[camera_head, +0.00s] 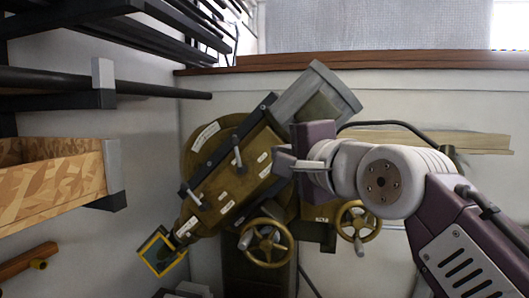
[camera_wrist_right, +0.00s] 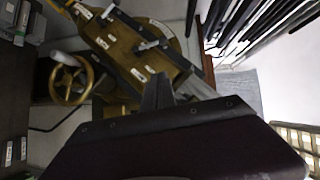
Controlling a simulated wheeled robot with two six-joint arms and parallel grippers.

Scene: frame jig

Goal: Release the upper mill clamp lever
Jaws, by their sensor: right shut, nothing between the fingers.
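The olive-brown mill head (camera_head: 215,195) is tilted, with several white labels on its face. The upper clamp lever (camera_head: 238,160) is a small grey handle standing out from this face. A second grey lever (camera_head: 190,196) sits lower left. My right gripper (camera_head: 284,164) is shut and empty, just right of the upper lever, with a visible gap between them in the head view. In the right wrist view the shut fingers (camera_wrist_right: 158,92) point toward the mill head (camera_wrist_right: 120,45), and a grey lever (camera_wrist_right: 147,46) shows beyond them. My left gripper is not in view.
Two brass handwheels (camera_head: 267,243) (camera_head: 357,221) stick out below the mill head. A yellow-edged box (camera_head: 158,252) hangs at its lower left end. Dark racks and a wood-patterned shelf (camera_head: 52,180) stand along the left wall. A black cable arches behind my right arm.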

